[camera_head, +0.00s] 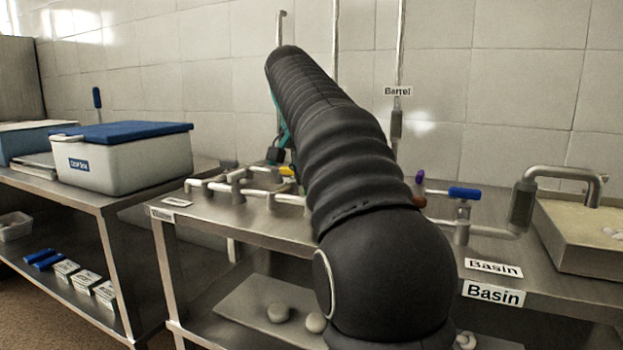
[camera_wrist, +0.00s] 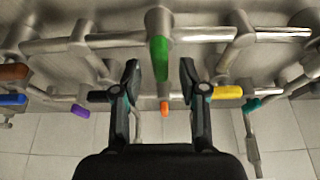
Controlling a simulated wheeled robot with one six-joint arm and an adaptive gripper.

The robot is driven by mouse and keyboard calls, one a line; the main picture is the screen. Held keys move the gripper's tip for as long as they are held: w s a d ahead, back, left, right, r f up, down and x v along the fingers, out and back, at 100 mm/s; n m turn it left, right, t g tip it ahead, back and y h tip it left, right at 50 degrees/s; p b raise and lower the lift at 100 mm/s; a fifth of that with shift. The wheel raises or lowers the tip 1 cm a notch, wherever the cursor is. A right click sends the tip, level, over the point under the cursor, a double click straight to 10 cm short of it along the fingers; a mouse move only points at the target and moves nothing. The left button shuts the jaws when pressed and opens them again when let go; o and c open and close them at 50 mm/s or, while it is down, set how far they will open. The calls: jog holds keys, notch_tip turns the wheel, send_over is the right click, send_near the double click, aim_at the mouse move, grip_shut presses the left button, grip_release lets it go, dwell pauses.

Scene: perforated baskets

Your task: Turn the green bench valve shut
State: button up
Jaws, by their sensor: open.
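The green valve handle (camera_wrist: 159,58) is in the wrist view, on a grey metal valve body near the top middle. It points down the picture, roughly across the pipe that runs left and right. My gripper (camera_wrist: 159,68) is open, with one finger on each side of the handle's lower part in the picture. Gaps show between the handle and both fingers. How far the fingertips are from the handle in depth is unclear. In the head view my arm hides the green valve and most of my gripper.
An orange handle (camera_wrist: 164,108) lies between my fingers lower in the picture. A black handle (camera_wrist: 99,96) and a yellow handle (camera_wrist: 228,92) are close beside the fingers. Purple (camera_wrist: 80,111) and teal (camera_wrist: 252,105) handles are further out. A basin (camera_head: 585,245) stands right of my arm.

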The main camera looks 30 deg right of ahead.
jog(key=v, duration=0.6)
jog(key=shift+r, duration=0.25)
jog(key=shift+s+a, duration=0.15)
jog(key=shift+s, duration=0.05)
jog(key=s+a+f+n+t+y, duration=0.1)
jog(key=s+a+f+n, duration=0.2)
jog(key=s+f, duration=0.5)
jog(key=s+a+f+n+t+y, duration=0.1)
jog(key=s+a+f+n, duration=0.3)
jog(key=s+f, duration=0.5)
jog(key=s+a+f+n+t+y, duration=0.1)
jog(key=s+a+f+n, duration=0.2)
jog(key=s+a+f, duration=0.4)
notch_tip(320, 180, down, 7)
jog(key=shift+s+f+n+y, duration=0.25)
jog(key=shift+s+n+y, duration=0.05)
jog(key=shift+s, duration=0.65)
